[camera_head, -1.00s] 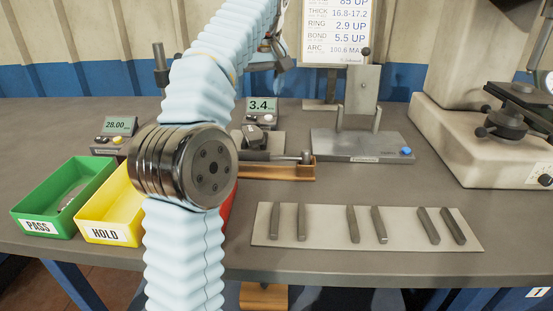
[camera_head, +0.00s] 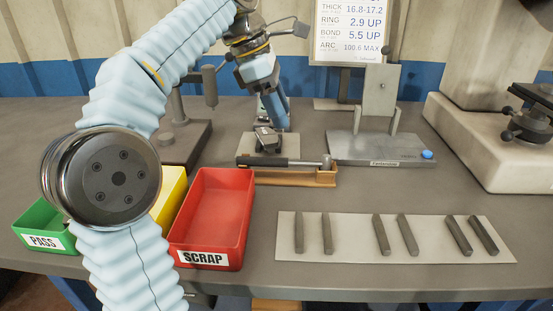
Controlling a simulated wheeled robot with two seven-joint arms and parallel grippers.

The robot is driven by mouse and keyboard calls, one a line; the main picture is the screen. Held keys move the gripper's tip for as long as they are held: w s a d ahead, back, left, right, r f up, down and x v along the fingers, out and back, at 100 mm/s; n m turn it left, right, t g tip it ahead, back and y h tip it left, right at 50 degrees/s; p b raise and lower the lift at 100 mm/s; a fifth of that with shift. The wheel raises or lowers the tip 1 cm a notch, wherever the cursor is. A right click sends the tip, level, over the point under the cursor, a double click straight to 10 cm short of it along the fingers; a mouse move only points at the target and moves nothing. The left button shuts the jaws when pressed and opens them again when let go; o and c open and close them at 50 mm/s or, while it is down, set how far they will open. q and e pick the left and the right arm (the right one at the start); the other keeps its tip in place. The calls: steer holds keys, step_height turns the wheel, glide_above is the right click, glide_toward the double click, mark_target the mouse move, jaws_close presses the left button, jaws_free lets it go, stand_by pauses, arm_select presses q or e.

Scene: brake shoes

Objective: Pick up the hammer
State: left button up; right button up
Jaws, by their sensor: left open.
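The hammer (camera_head: 291,162) lies across a wooden cradle (camera_head: 295,177) on the bench, its dark handle to the left and its small metal head (camera_head: 326,161) at the right end. My left gripper (camera_head: 279,122) points down just behind the hammer, above the far part of a small gauge on a plate (camera_head: 267,140). It is open and apart from the hammer. Its fingertips are small and partly hidden in this view. My right gripper is out of view.
The red SCRAP bin (camera_head: 211,215), yellow bin (camera_head: 172,190) and green PASS bin (camera_head: 40,236) stand front left, partly behind my arm. A pale plate (camera_head: 350,225) with several grey bars lies front right. A metal fixture (camera_head: 375,149) stands behind the cradle's right side.

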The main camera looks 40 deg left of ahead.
arm_select(q)
glide_toward(301, 163)
steer(key=x, duration=0.5)
steer(key=shift+w+b, duration=0.25)
steer(key=shift+b, duration=0.15)
steer(key=x, duration=0.5)
steer(key=shift+a+f+b, duration=0.15)
steer(key=shift+f+b, duration=0.1)
steer(key=shift+b, duration=0.1)
jaws_close()
